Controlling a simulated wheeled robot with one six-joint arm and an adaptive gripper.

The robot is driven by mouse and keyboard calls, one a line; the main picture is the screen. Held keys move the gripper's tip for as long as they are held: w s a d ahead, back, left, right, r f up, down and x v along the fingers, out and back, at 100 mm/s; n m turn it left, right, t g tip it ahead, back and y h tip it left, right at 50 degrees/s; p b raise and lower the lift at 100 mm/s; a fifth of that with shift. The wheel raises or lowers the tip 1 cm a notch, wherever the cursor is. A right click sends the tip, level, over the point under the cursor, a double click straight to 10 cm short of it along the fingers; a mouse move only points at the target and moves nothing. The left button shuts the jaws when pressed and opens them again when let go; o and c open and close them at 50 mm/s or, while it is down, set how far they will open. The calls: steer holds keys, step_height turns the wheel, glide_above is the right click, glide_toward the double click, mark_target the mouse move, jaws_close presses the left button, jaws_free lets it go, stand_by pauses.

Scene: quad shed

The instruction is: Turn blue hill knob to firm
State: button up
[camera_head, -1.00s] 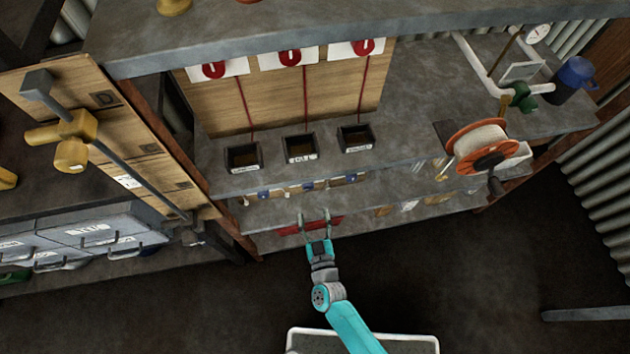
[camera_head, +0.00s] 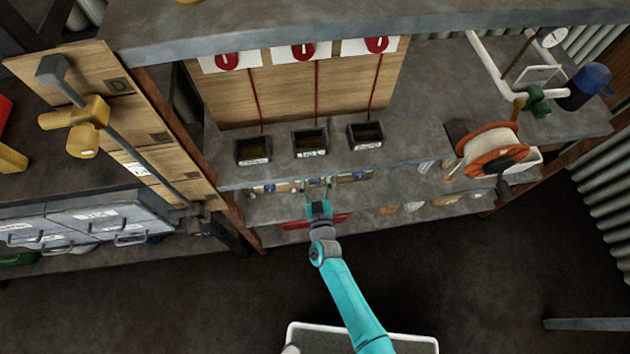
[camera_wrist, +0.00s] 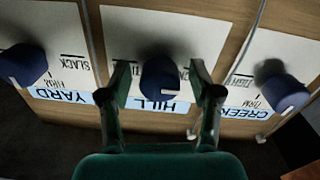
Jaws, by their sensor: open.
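The blue hill knob (camera_wrist: 158,78) sits on a white card marked HILL (camera_wrist: 160,105), which appears upside down in the wrist view. A white mark shows on the knob's near side. My gripper (camera_wrist: 160,76) is open, with one finger on each side of this knob and visible gaps between. The hill card's setting words are hidden or unreadable behind the fingers. In the head view my gripper (camera_head: 318,184) is at the row of knobs under the shelf edge.
The YARD knob (camera_wrist: 24,64) and CREEK knob (camera_wrist: 282,88) stand on either side. A red object (camera_head: 300,223) lies on the lower shelf below. Three black bins (camera_head: 310,143) stand on the counter above. An orange cable reel (camera_head: 493,150) is at right.

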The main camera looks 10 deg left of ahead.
steer(key=c, duration=1.1)
steer(key=shift+c, duration=0.2)
steer(key=shift+m, duration=0.3)
steer(key=m, duration=0.3)
steer(key=shift+m, duration=0.3)
steer(key=m, duration=0.4)
steer(key=shift+m, duration=0.3)
steer(key=m, duration=0.4)
steer(key=shift+m, duration=2.3)
